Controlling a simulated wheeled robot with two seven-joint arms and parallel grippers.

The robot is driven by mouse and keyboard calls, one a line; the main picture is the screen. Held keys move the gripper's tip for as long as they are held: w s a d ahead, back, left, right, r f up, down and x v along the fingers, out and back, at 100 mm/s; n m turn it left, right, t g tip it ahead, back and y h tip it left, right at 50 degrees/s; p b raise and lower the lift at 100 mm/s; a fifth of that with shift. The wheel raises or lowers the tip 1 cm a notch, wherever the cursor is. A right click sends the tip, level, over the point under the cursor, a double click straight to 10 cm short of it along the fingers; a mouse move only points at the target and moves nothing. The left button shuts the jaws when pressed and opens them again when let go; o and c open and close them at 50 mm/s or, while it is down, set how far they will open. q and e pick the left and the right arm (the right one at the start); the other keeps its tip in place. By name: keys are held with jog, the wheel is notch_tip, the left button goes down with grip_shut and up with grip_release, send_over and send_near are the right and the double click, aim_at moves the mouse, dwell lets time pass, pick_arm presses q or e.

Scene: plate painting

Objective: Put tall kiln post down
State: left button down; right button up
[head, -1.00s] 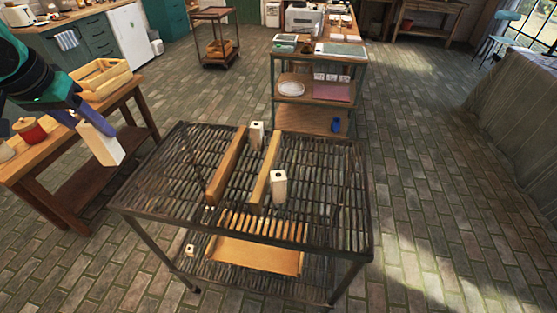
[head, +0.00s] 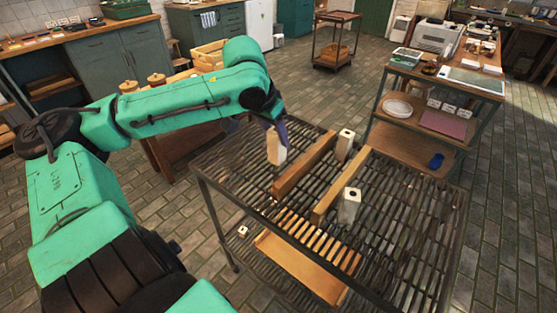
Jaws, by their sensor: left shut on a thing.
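My left gripper (head: 275,132) is shut on a tall cream kiln post (head: 276,148). It holds the post roughly upright at the left part of the metal slatted rack (head: 400,256). I cannot tell whether the post's foot touches the slats. Two other cream posts with holes in their tops stand on the rack: one farther back (head: 344,145) and one nearer (head: 349,207). Two wooden bars lie on the rack, one (head: 304,167) just right of the held post and the other (head: 341,187) farther right. My right gripper is not in view.
A wooden side table with a crate (head: 208,56) stands behind my left arm. A shelf unit (head: 413,146) stands at the back right. The rack's right side is clear.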

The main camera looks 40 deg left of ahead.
aim_at(276, 157)
pick_arm(q)
notch_tip(276, 157, down, 6)
jog(key=shift+s+f+b, duration=0.1)
jog(key=shift+f+b, duration=0.15)
jog(key=shift+b, duration=0.1)
jog(key=shift+f, duration=0.2)
jog(key=shift+c, duration=2)
grip_release()
jog(key=shift+f, duration=0.15)
jog(key=v, duration=1.2)
